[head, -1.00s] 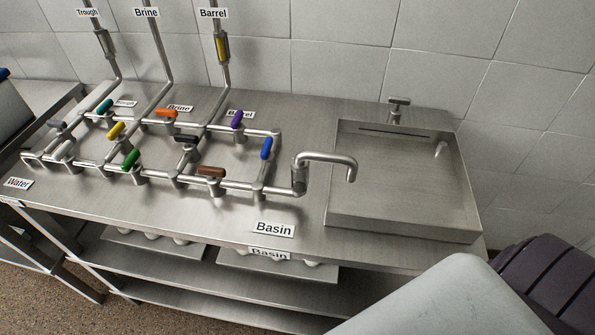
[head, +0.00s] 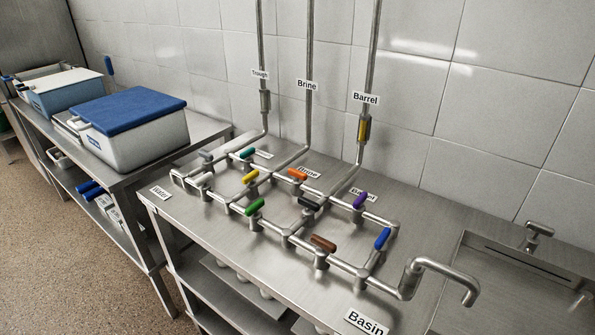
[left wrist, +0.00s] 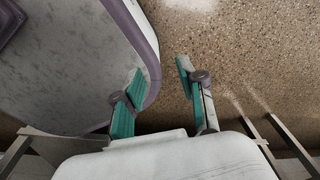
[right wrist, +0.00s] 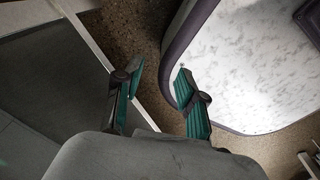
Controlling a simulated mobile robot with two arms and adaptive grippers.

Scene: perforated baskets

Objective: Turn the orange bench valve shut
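The orange valve handle (head: 297,174) sits on the steel pipe network on the bench, near the "Brine" bench label (head: 309,171). It lies roughly along the picture's left-right direction. Other handles are around it: teal (head: 248,153), yellow (head: 250,176), green (head: 255,206), black (head: 309,203), purple (head: 360,199), brown (head: 323,243) and blue (head: 382,238). My left gripper (left wrist: 158,88) is open and empty, over the floor beside my base. My right gripper (right wrist: 160,88) is also open and empty. Neither gripper shows in the head view.
The steel bench (head: 218,225) carries the pipes, with a basin (head: 470,262) and spout (head: 450,273) at the right. A second table at the left holds a blue-lidded container (head: 130,108). Vertical pipes rise along the tiled wall. Speckled floor (head: 60,240) is free at lower left.

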